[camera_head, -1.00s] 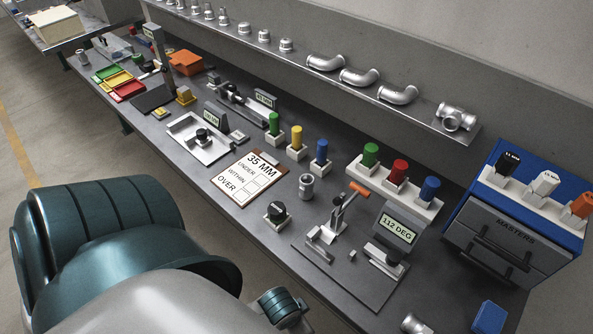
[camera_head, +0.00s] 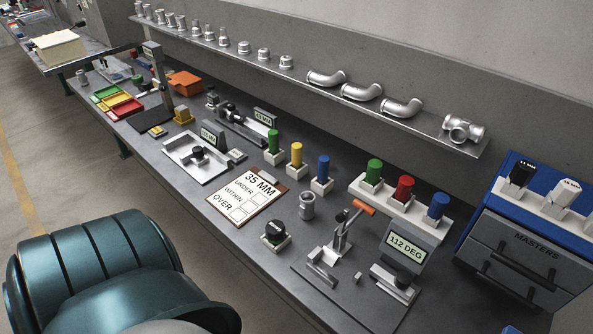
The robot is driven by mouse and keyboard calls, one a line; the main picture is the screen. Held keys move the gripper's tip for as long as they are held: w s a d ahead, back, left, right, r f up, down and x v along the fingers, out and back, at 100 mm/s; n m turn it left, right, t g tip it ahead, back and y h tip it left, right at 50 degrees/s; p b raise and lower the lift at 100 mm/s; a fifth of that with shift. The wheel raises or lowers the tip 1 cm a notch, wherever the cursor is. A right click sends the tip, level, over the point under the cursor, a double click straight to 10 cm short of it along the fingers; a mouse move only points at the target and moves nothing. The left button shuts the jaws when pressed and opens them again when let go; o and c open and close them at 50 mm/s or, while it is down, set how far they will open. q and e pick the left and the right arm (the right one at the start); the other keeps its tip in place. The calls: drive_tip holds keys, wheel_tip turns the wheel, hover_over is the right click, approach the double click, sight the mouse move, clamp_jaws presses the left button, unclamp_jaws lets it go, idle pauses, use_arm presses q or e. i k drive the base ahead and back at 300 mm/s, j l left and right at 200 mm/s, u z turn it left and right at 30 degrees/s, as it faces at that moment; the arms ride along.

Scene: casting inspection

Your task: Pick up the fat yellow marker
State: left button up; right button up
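The yellow marker (camera_head: 296,154) stands upright in a small white holder (camera_head: 296,168) on the bench. It is between a green marker (camera_head: 273,141) on its left and a blue marker (camera_head: 323,168) on its right, each in its own white holder. It is the only yellow marker I can make out. Neither of my grippers is in view; only a teal part of my own body shows at the lower left.
A clipboard reading 35 MM (camera_head: 247,195), a metal fitting (camera_head: 307,205) and a black-topped round piece (camera_head: 275,232) lie in front of the markers. A white rack (camera_head: 401,209) holds fat green, red and blue markers to the right. A shelf (camera_head: 300,82) with pipe fittings runs behind.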

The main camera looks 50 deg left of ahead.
sight(296, 147)
drive_tip(key=i+u, duration=0.1)
drive_tip(key=u, duration=0.3)
drive_tip(key=i+u, duration=0.1)
drive_tip(key=u, duration=0.3)
drive_tip(key=i+u, duration=0.1)
drive_tip(key=u, duration=0.3)
drive_tip(key=l+u, duration=0.1)
drive_tip(key=u, duration=0.3)
drive_tip(key=j, duration=0.1)
